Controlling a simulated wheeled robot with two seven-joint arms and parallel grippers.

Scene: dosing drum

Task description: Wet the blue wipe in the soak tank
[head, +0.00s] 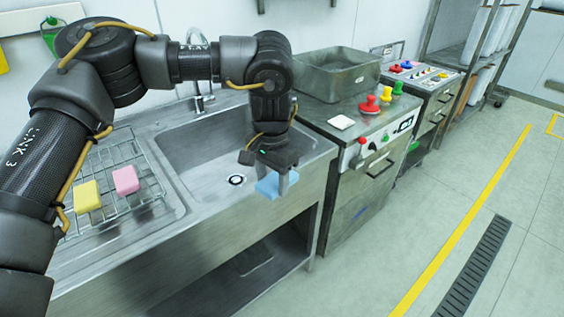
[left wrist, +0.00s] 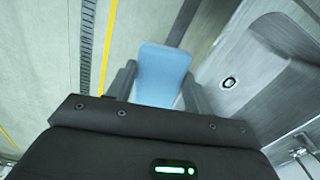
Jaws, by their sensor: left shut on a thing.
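My left gripper (head: 279,184) is shut on the blue wipe (head: 270,186), which hangs below the fingers. In the head view the wipe shows in front of the right front rim of the sink. In the left wrist view the wipe (left wrist: 160,72) sits between the two fingers, with floor behind it on the left and the sink to the right. A grey open-topped metal tank (head: 338,82) stands on the counter to the right of the sink; it looks like the soak tank, and its inside shows only in part. My right gripper is not in view.
The sink (head: 215,165) is empty, with a drain and a tap (head: 200,85). A yellow sponge (head: 87,196) and a pink sponge (head: 125,180) lie on a wire rack at left.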

